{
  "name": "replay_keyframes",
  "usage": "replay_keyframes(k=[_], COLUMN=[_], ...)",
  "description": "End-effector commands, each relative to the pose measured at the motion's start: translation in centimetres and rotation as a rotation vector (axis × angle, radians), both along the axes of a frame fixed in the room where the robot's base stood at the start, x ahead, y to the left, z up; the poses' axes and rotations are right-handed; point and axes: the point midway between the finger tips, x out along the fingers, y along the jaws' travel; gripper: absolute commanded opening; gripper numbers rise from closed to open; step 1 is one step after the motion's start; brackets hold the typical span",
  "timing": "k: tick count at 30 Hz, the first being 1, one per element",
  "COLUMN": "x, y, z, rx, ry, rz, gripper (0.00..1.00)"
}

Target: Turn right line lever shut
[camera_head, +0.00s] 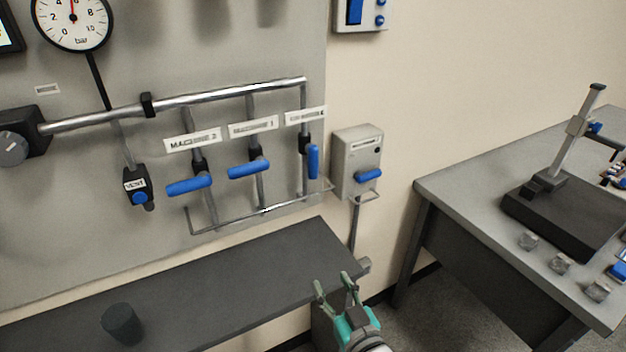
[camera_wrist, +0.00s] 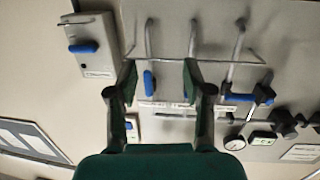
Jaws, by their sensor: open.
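The right line lever (camera_head: 313,161) is a blue handle hanging upright along the rightmost drop pipe, below a label too small to read clearly. In the wrist view this blue lever (camera_wrist: 149,84) shows between the fingers, nearer the left one. The Machine 1 lever (camera_head: 248,169) and Machine 2 lever (camera_head: 188,184) lie crosswise to their pipes. My gripper (camera_head: 334,282) is open and empty, low in the head view, below the lever and apart from it. The wrist view shows its two fingers (camera_wrist: 159,72) spread wide, the right one covering part of the panel.
A grey box (camera_head: 345,150) with a blue handle is on the wall right of the lever. A thin rail (camera_head: 265,211) runs below the levers. A dark shelf (camera_head: 250,272) juts out underneath, with a black cup (camera_head: 121,324). A grey table (camera_head: 460,185) stands at right.

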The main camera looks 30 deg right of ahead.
Motion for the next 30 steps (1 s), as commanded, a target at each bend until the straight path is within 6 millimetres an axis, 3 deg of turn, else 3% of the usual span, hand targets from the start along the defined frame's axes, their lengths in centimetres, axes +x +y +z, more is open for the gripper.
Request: replay_keyframes(k=[6, 15, 21, 26, 30], x=[5.4, 10.2, 11.2, 12.2, 14.3], y=[-1.9, -4.1, -4.7, -4.9, -5.3], z=[5.5, 12.7, 14.6, 14.8, 14.8], rx=[-0.004, -0.006, -0.006, -0.006, -0.006], ry=[-0.044, -0.082, -0.090, -0.090, -0.091], rz=[-0.030, -0.063, -0.072, -0.073, -0.073], gripper=[0.51, 0.51, 0.51, 0.51, 0.51])
